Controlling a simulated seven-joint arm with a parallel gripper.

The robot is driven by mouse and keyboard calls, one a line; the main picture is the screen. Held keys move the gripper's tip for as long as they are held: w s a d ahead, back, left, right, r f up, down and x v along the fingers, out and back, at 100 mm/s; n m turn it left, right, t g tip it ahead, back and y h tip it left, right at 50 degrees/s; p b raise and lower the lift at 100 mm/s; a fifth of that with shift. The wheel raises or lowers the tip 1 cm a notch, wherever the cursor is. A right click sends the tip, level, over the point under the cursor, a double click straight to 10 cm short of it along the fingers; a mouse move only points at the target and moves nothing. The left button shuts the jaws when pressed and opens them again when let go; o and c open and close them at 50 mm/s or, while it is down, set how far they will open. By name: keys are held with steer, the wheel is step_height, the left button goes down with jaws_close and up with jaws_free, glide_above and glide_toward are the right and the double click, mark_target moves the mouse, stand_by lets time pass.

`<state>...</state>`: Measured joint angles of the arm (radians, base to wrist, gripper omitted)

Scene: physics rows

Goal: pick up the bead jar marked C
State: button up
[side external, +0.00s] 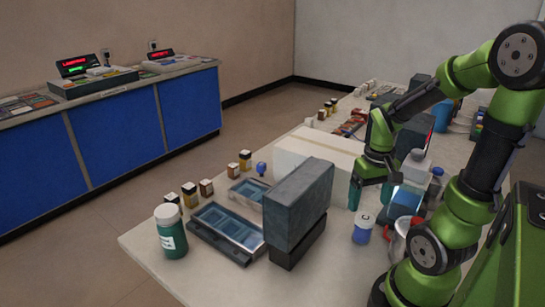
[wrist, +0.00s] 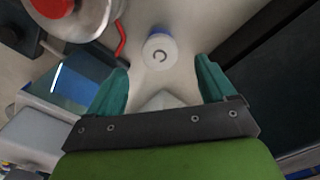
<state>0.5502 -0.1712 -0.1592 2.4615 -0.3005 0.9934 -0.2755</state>
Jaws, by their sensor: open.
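The bead jar marked C (side external: 362,228) stands upright on the table, a small blue jar with a white lid. In the wrist view its lid with the letter C (wrist: 159,52) faces the camera, just beyond and between my fingertips. My gripper (side external: 370,194) points down with green fingers, open and empty. It is above the jar, and in the side view a gap shows between fingertips and lid. In the wrist view my gripper (wrist: 162,82) has the two fingers spread wide on either side.
A metal pot with red parts (side external: 402,228) stands close right of the jar in the side view. A dark grey box (side external: 297,207) stands to its left, a white box (side external: 318,155) behind. A green bottle (side external: 170,231) and blue-lined trays (side external: 228,231) are farther left.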

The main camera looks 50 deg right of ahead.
mark_target(363, 227)
step_height(363, 227, down, 10)
steer(key=shift+w+d+f, duration=0.1)
steer(key=shift+f, duration=0.1)
stand_by(0.4)
steer(key=shift+c, duration=0.5)
steer(key=c, duration=1.1)
steer(key=shift+o, duration=0.2)
steer(key=shift+r, duration=0.15)
